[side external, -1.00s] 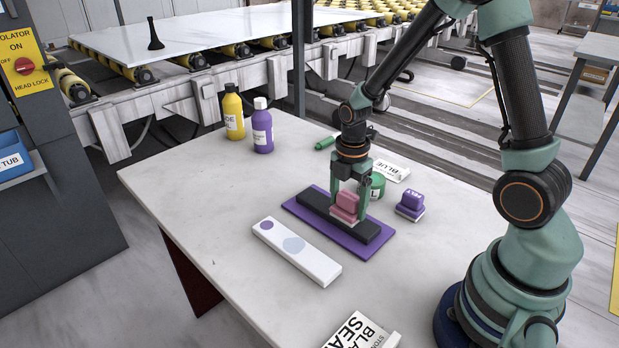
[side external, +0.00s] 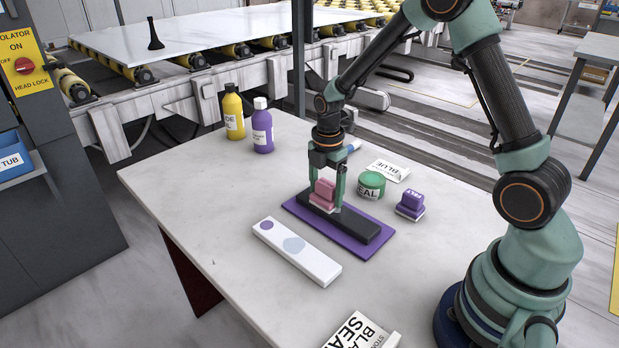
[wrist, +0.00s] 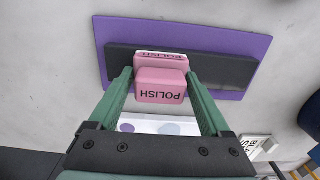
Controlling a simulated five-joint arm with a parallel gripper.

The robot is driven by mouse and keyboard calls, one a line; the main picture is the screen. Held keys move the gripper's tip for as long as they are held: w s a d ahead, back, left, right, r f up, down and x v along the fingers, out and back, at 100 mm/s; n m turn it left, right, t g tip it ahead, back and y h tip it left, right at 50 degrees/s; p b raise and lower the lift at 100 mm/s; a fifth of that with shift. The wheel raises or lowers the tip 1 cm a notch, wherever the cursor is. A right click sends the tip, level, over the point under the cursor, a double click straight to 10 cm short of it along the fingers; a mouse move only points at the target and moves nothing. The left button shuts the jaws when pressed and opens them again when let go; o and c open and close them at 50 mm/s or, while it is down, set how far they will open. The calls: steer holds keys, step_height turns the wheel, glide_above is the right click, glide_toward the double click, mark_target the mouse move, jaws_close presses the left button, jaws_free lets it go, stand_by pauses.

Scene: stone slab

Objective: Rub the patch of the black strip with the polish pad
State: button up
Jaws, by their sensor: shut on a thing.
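The pink polish pad (side external: 322,195) is held between the fingers of my gripper (side external: 326,190), which is shut on it. In the wrist view the pad (wrist: 161,85) shows the word POLISH, with a green finger on each side of it. The black strip (side external: 358,226) lies on a purple mat (side external: 378,247). The pad is at the left part of the strip in the side view and appears to touch its top, though the exact contact is hidden. No distinct patch can be made out on the strip; the pad and fingers cover part of it.
A white strip with two coloured spots (side external: 310,262) lies in front of the mat. A purple block (side external: 411,204), a green-lidded tub (side external: 371,185) and a white packet (side external: 388,171) stand behind it. Yellow (side external: 233,112) and purple (side external: 262,127) bottles stand at the back. A box (side external: 360,331) lies at the front edge.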

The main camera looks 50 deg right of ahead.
mark_target(350, 219)
steer(key=shift+s, duration=2.35)
steer(key=shift+s+f, duration=0.15)
steer(key=shift+s, duration=1.15)
steer(key=shift+w+r, duration=0.15)
steer(key=shift+r, duration=2.95)
steer(key=shift+r, duration=1.5)
